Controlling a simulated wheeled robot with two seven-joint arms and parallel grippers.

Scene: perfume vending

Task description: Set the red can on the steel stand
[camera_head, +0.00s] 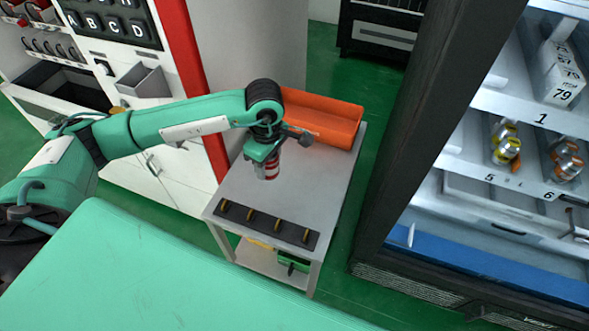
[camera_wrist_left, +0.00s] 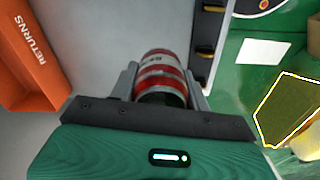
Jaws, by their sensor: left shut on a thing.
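The red can (camera_head: 268,170) has red and silver bands and hangs upright below my left gripper (camera_head: 265,158), over the steel stand (camera_head: 240,192). In the left wrist view the can (camera_wrist_left: 161,72) sits between the two fingers of my left gripper (camera_wrist_left: 160,85), which is shut on it. The stand's grey top also shows in the left wrist view (camera_wrist_left: 85,45). I cannot tell whether the can's base touches the stand top. My right gripper is not in view.
An orange returns bin (camera_head: 325,118) stands at the back of the stand. A black strip with several yellow hooks (camera_head: 265,225) lies along the front edge. A dark-framed vending cabinet (camera_head: 425,150) stands at the right. Free room is left around the can.

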